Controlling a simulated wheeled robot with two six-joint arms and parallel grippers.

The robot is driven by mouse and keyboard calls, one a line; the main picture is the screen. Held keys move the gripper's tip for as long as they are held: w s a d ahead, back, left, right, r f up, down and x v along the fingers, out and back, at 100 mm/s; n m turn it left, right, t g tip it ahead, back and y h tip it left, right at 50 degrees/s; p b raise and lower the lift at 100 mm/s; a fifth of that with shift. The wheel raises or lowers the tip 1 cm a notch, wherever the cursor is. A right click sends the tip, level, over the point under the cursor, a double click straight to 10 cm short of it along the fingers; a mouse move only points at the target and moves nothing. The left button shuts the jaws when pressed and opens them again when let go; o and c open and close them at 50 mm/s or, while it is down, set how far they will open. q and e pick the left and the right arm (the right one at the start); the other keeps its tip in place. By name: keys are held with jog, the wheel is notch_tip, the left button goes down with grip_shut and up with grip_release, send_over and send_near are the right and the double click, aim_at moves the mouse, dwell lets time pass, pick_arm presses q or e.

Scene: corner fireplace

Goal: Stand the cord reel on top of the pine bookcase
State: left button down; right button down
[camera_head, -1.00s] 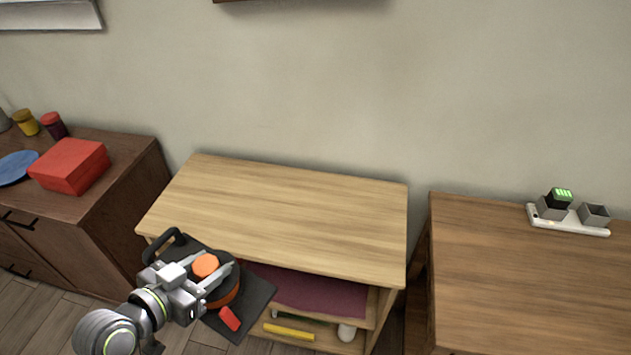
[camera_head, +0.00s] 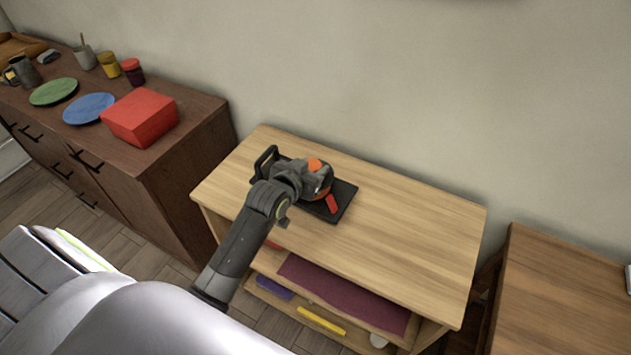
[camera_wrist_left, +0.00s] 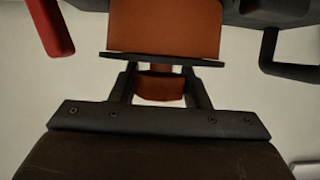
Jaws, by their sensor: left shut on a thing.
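The cord reel (camera_head: 345,200) is a black stand with a handle, an orange drum and a red part. In the head view it is at the left part of the pine bookcase top (camera_head: 400,230); whether its base touches the wood I cannot tell. My left gripper (camera_head: 312,172) is shut on the reel, near its orange knob. In the left wrist view the orange part (camera_wrist_left: 160,85) is between the fingers, with the orange drum (camera_wrist_left: 165,25) beyond. My arm hides part of the reel. My right gripper is not in view.
A dark cabinet (camera_head: 190,160) stands to the left with a red box (camera_head: 141,117), a blue plate (camera_head: 89,108), a green plate (camera_head: 54,91) and jars. A brown table (camera_head: 560,290) is at the right. The bookcase top is clear right of the reel.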

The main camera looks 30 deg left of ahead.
pick_arm(q)
jog(key=shift+f, duration=2)
jog(key=c, duration=1.2)
grip_release()
jog(key=shift+f, duration=0.2)
jog(key=shift+c, duration=0.2)
jog(key=o, duration=0.4)
jog(key=shift+o, duration=0.2)
jog(key=shift+r, duration=0.25)
jog(key=v, duration=1.2)
